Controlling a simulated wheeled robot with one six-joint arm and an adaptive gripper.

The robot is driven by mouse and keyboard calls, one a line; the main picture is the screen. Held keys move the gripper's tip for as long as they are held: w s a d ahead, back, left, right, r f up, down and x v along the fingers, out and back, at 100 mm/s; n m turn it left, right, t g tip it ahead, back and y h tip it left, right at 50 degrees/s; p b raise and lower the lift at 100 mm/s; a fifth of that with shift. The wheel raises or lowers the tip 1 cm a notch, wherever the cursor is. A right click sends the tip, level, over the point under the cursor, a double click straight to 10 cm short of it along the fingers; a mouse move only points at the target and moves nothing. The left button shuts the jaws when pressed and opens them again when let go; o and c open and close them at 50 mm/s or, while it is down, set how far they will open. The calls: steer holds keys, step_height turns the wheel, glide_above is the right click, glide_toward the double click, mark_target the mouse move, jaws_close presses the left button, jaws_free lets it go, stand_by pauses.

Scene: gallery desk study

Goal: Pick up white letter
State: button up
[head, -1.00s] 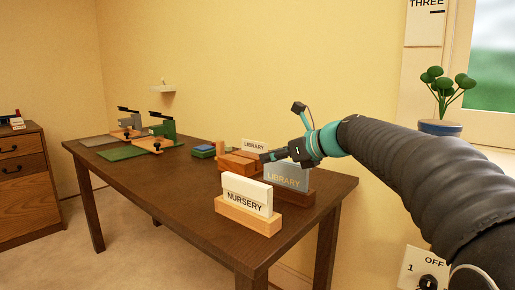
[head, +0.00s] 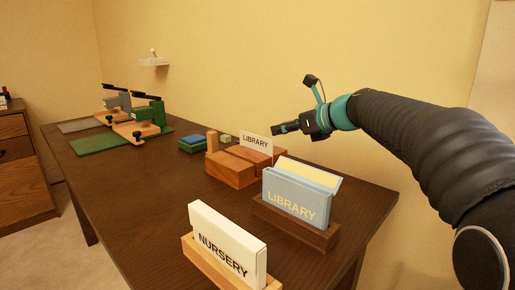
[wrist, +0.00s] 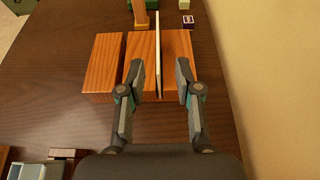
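The white letter (head: 257,142), a thin upright card marked LIBRARY, stands in a slot of a wooden block holder (head: 229,170). In the wrist view, the letter (wrist: 158,50) shows edge-on as a thin pale strip, standing in the wooden holder (wrist: 177,92). My gripper (head: 277,129) is just right of and a little above the letter in the head view. In the wrist view, my gripper (wrist: 162,72) is open, one finger on each side of the letter's line. No contact shows, and how far the tips are above the card is hard to tell.
A blue-grey LIBRARY box (head: 294,196) in a dark stand and a white NURSERY box (head: 228,243) in a light stand are at the front. Presses (head: 148,120) stand at the far left. The wall is close on the right. The desk's middle left is clear.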

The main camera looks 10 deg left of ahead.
mark_target(255, 135)
steer(key=x, duration=1.1)
steer(key=shift+s+a+f, duration=0.1)
steer(key=shift+a+f, duration=0.05)
steer(key=shift+f, duration=0.05)
jaws_close()
